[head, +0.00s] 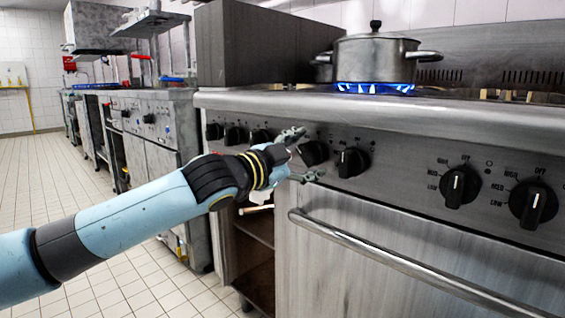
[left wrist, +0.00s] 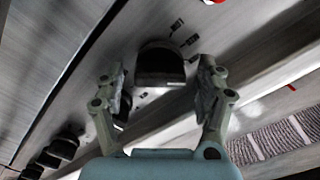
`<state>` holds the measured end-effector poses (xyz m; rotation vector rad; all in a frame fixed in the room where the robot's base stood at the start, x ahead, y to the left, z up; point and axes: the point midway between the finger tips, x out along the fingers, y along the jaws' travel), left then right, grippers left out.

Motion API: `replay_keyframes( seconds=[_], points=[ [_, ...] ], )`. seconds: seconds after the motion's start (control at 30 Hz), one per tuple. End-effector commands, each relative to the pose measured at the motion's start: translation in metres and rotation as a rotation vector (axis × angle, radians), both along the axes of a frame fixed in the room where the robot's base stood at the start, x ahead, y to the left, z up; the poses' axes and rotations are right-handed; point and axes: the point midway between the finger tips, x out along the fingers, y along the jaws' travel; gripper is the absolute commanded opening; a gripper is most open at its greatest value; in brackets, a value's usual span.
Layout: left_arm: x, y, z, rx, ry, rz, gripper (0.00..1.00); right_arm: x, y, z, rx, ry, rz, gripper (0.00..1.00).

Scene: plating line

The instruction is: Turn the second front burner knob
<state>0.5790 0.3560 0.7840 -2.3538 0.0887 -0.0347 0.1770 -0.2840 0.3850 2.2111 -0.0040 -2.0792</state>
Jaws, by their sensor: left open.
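Several black burner knobs sit in a row on the stove's steel front panel. My left gripper (head: 309,154) is open in front of the panel, one finger above and one below a dark knob (head: 319,152). In the left wrist view, a black knob (left wrist: 160,66) lies ahead, between the open fingertips of the left gripper (left wrist: 162,80). I cannot tell whether the fingers touch it. Another knob (head: 351,162) is just right of the gripper, its white pointer mark upward. My right gripper is not in view.
A lidded steel pot (head: 376,60) stands over a lit blue flame (head: 375,88). An oven door handle (head: 390,257) runs below the panel. More knobs are at right (head: 460,186) and far right (head: 533,203), and others (head: 235,135) at left. Tiled floor (head: 50,165) lies open at left.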

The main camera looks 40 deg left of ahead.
Motion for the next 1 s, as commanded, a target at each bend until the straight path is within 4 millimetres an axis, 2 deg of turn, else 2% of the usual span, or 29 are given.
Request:
replay_keyframes(
  seconds=[0.7,1.0],
  points=[
    [-0.093,0.008,-0.004,0.016,0.014,0.000,0.72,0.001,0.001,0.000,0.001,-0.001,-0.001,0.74],
    [-0.109,0.007,-0.001,0.004,0.003,-0.004,0.72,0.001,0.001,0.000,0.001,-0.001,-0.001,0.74]
  ],
)
